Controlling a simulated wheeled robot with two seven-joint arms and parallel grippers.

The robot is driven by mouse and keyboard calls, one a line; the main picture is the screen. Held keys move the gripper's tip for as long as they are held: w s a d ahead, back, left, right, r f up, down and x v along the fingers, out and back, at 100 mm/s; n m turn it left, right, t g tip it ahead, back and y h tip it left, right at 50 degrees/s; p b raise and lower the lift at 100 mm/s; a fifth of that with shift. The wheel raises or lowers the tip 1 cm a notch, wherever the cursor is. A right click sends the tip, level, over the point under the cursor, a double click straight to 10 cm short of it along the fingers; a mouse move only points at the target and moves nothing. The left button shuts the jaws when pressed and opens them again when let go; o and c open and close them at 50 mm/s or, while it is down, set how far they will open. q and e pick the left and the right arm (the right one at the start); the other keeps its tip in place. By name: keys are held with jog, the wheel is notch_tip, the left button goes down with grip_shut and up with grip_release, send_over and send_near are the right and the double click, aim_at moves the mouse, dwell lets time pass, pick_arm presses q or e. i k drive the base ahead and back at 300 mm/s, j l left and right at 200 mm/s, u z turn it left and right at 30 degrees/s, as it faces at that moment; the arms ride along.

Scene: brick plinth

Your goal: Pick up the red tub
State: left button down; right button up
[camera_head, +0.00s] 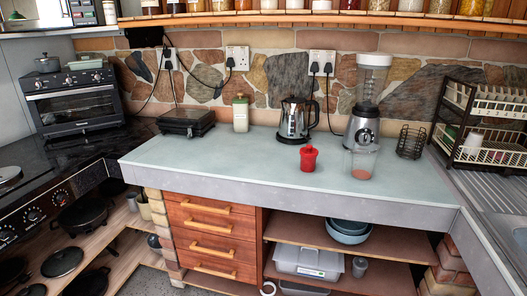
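A small red tub (308,158) stands upright on the pale grey-green countertop (240,165), near the middle of the picture. It has a narrower top part that looks like a lid or knob. It stands in front of the kettle and to the left of a clear glass. Nothing hides it. Neither of my grippers shows in the head view.
A kettle (295,120) stands behind the tub, and a blender (365,105) stands to its right. A clear glass (361,162) is near the front edge. The counter's left front is clear.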

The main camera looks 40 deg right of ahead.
aim_at(307, 166)
jog(key=i+z, duration=0.25)
jog(key=i, duration=0.25)
jog(key=i+j+z, duration=0.25)
jog(key=i, duration=0.2)
jog(key=i+j+z, duration=0.25)
jog(key=i, duration=0.2)
